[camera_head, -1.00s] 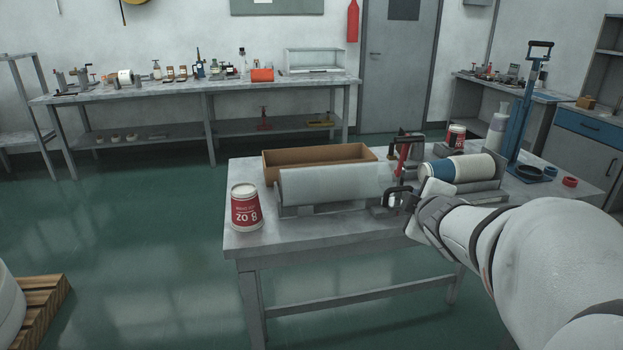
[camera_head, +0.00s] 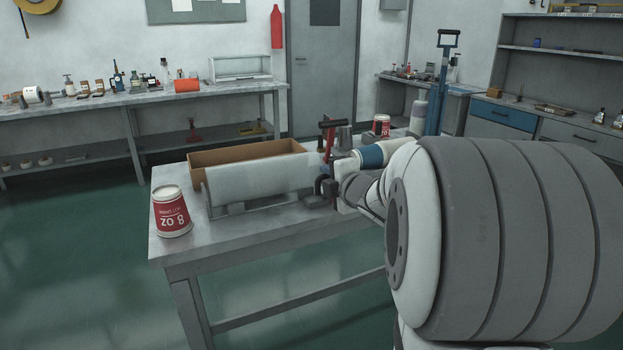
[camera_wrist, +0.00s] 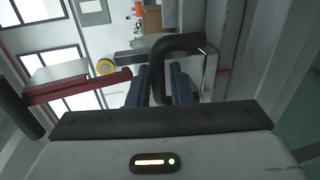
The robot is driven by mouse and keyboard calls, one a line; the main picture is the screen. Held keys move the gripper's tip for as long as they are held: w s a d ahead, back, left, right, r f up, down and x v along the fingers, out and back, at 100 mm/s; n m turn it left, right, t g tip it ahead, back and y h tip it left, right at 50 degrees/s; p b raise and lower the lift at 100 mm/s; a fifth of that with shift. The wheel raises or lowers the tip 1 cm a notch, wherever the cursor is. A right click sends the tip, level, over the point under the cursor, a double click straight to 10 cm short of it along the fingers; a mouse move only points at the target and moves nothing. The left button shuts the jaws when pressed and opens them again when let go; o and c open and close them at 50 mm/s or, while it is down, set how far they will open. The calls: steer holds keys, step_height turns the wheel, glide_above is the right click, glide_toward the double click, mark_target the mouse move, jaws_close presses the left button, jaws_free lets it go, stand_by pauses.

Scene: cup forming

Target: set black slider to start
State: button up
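A black C-shaped handle (camera_wrist: 180,44), which I take for the black slider, stands out from the forming machine (camera_head: 258,182) on the table. In the head view the handle (camera_head: 325,186) is at the machine's right end. My gripper (camera_wrist: 160,82) is at it. In the wrist view one leg of the handle runs between my two dark fingers, which sit close on both sides of it. In the head view my arm hides most of my gripper. The slider's track and any start mark cannot be made out.
A red lever (camera_head: 328,143) with a black grip stands right behind the handle. A paper cup (camera_head: 170,211) stands at the table's left corner. A brown open box (camera_head: 245,155) lies behind the machine. A blue-and-white roll (camera_head: 372,157) lies to the right, partly behind my arm.

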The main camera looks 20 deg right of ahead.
steer(key=shift+w, duration=0.1)
steer(key=shift+c, duration=0.6)
jaws_close()
